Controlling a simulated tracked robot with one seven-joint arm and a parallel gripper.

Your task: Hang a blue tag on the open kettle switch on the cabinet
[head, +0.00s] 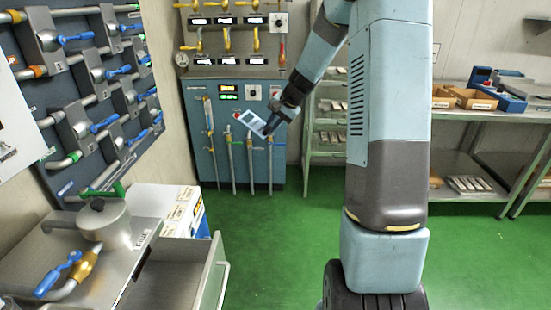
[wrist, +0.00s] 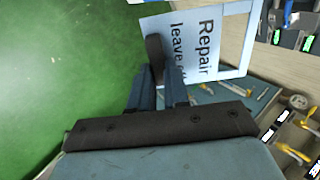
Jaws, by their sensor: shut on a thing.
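A pale tag with a blue border (head: 250,122) is held by my gripper (head: 271,126), in front of the cabinet (head: 240,150). In the wrist view the tag (wrist: 205,45) reads "Repair" and "leave", with the rest covered by a dark finger. My gripper (wrist: 160,75) is shut on the tag near its edge. The teal cabinet stands at the back wall and carries small lit displays (head: 229,92), a switch plate (head: 253,92) and a red-marked switch plate (head: 276,92). Labels are too small to read, so I cannot tell which is the kettle switch. The tag appears apart from both plates.
Vertical pipes (head: 230,160) with valves run down the cabinet front. A panel with yellow valves (head: 227,38) is above. A pipe board with blue handles (head: 90,80) and a steel counter (head: 85,270) are at left. Shelves (head: 470,190) stand at right. The green floor (head: 270,250) is clear.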

